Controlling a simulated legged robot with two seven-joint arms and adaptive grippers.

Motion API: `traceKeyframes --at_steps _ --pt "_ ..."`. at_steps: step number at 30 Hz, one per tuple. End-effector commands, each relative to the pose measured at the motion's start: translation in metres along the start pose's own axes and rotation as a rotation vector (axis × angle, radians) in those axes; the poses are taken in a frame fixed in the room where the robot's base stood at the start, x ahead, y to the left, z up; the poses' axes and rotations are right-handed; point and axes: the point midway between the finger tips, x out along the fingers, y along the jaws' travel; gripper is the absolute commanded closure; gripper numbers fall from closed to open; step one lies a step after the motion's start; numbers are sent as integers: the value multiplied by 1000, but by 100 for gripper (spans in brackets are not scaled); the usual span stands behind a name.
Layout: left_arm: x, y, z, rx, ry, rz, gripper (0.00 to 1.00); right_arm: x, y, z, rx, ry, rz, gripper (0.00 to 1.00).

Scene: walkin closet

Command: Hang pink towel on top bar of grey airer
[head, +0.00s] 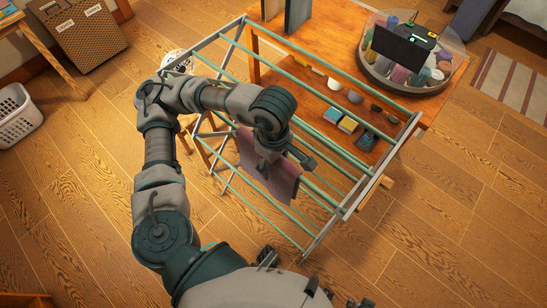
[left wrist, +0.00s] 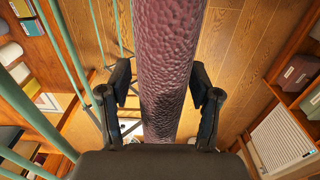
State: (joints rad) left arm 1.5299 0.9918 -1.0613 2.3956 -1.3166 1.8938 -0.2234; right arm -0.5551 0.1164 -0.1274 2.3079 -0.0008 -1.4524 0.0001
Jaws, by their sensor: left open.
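The pink towel (head: 283,183) hangs folded over a green bar of the grey airer (head: 362,185), near its middle. I cannot tell whether that bar is the top one. In the head view my left gripper (head: 272,156) is over the towel, and my arm hides part of it and of the bars. In the left wrist view the towel (left wrist: 168,45) is a long textured strip running between the spread fingers of my left gripper (left wrist: 160,85). Gaps show between the towel and both fingers. The green bars (left wrist: 62,55) pass to its left.
A wooden table with a lower shelf (head: 335,58) stands close behind the airer, holding a round clear-lidded organiser (head: 408,75) and small boxes. A white laundry basket (head: 17,117) and a wicker hamper (head: 85,40) stand left. Wooden floor is clear to the left and lower right.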

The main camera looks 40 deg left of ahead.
Motion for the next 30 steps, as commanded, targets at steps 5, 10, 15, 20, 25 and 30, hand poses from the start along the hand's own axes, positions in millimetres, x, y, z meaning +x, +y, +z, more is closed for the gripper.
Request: traceKeyframes --at_steps 5,10,15,20,25,30 --pt "-16 1 0 -2 -1 4 37 0 0 0 0 0 -1 60" --pt "-54 2 2 -1 -1 6 37 0 0 0 0 0 -1 60" --pt "-89 2 4 -2 3 6 37 0 0 1 0 0 -2 60" --pt "-110 2 6 0 5 2 37 0 1 1 0 0 -2 60" --pt "-119 2 4 0 3 0 37 0 0 0 0 0 0 60" --pt "-120 2 4 0 3 -2 37 0 0 0 0 0 0 60"
